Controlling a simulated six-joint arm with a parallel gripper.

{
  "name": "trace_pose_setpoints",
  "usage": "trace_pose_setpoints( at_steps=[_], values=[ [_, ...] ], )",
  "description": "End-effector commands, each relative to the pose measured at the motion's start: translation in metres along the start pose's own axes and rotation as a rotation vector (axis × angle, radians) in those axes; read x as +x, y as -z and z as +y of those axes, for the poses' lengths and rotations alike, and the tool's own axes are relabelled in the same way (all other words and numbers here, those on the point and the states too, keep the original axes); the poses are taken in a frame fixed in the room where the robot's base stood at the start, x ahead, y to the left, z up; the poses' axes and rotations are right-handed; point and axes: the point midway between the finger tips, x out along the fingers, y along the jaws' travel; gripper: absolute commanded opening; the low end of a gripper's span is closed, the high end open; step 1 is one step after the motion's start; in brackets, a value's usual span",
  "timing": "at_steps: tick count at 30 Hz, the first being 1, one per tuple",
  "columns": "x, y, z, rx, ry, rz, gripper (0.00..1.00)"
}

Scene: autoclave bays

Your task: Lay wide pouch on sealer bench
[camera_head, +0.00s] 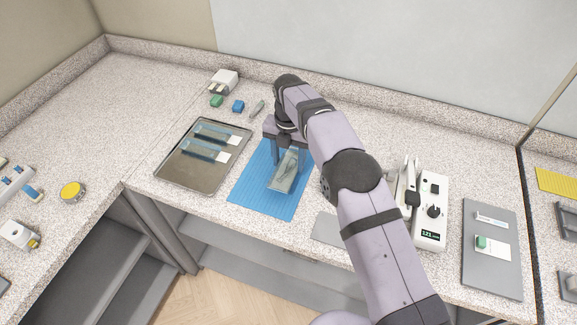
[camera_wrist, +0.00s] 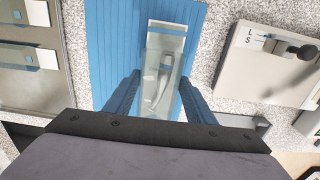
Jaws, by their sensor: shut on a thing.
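A clear pouch (camera_head: 284,177) with a white end strip and a grey instrument inside is over the blue ribbed mat (camera_head: 253,192). My gripper (camera_head: 285,158) points down over the mat and is shut on this pouch. In the wrist view the pouch (camera_wrist: 160,80) lies lengthwise between the two blue fingers of my gripper (camera_wrist: 158,95). I cannot tell whether it touches the mat. The sealer (camera_head: 433,206), a white device with a lit display and a dark knob, stands to the right, partly behind my arm.
A metal tray (camera_head: 178,181) at the left holds two more pouches (camera_head: 207,151). Small green (camera_head: 216,101) and blue (camera_head: 238,106) blocks and a white device (camera_head: 224,82) stand at the back. A grey plate (camera_head: 490,270) with small items lies at the right. The bench's front edge is close to the mat.

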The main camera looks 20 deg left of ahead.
Motion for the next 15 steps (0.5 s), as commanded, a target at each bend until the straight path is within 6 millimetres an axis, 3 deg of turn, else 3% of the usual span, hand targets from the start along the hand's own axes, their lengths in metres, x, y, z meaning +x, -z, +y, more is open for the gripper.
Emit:
trace_pose_setpoints(
  at_steps=[8, 15],
  values=[
    [0.028, 0.001, -0.001, 0.0, 0.002, 0.003, 0.04],
    [0.031, 0.0, 0.0, 0.0, 0.0, 0.001, 0.04]
  ],
)
